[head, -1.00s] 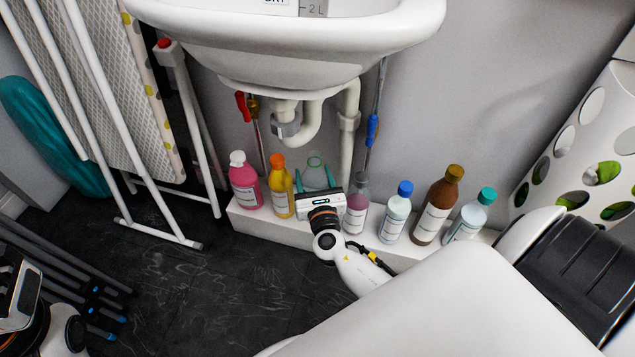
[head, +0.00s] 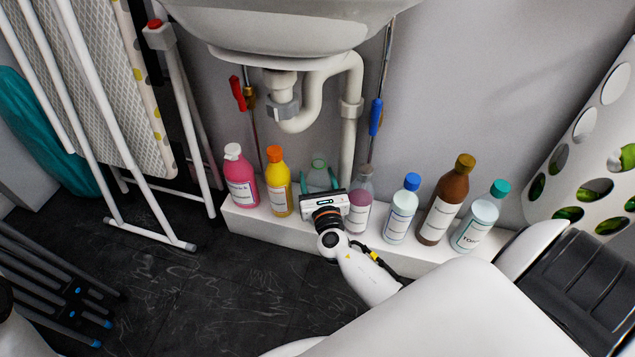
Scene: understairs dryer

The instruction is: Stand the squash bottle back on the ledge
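A clear, greyish bottle with a green cap (head: 318,163) stands upright at the back of the white ledge (head: 275,232) under the basin. I cannot read its label, so I cannot confirm that it is the squash bottle. My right gripper (head: 319,178) reaches in from the front, with one green finger on each side of this bottle. Its white palm hides the bottle's lower part. I cannot tell whether the fingers press on the bottle or stand just clear of it. My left gripper is out of view.
Beside it on the ledge stand a yellow bottle (head: 279,190), a pink bottle (head: 240,182) and a purple-tinted bottle (head: 359,210). White (head: 400,215), brown (head: 442,208) and pale teal-capped (head: 477,222) bottles stand farther right. Pipes (head: 350,120) hang close above. A folded airer (head: 110,130) leans left.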

